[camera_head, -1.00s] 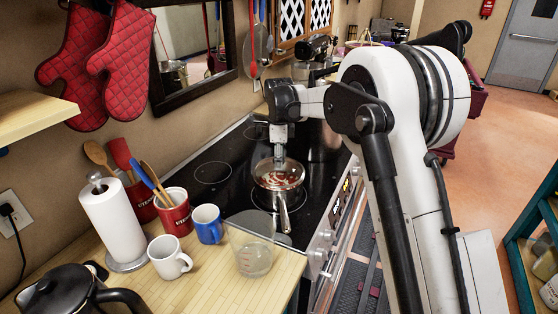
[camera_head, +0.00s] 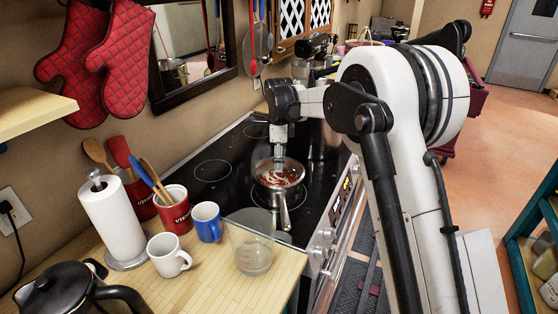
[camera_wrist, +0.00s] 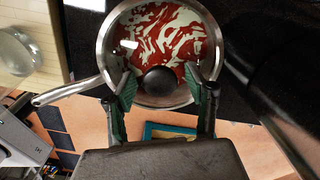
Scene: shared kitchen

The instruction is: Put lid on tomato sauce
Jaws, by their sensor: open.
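A metal pan (camera_head: 284,209) with red tomato sauce stands on the black stovetop, its handle toward the front. In the wrist view the pan (camera_wrist: 72,91) shows its shiny rim and the red and white sauce pattern. A round black knob (camera_wrist: 159,80), seemingly that of a clear lid, shows over the near part of the pan. The lid's glass is hard to make out, and I cannot tell how flush its edge sits on the rim. My gripper (camera_wrist: 161,86) is open, with one finger on each side of the knob. In the head view my gripper (camera_head: 279,157) points down over the pan's far side.
A clear measuring cup (camera_head: 252,250), a blue mug (camera_head: 207,222) and a white mug (camera_head: 169,256) stand on the wooden counter nearby. A red utensil crock (camera_head: 174,212) and paper towel roll (camera_head: 110,220) are behind them. The left stovetop is clear.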

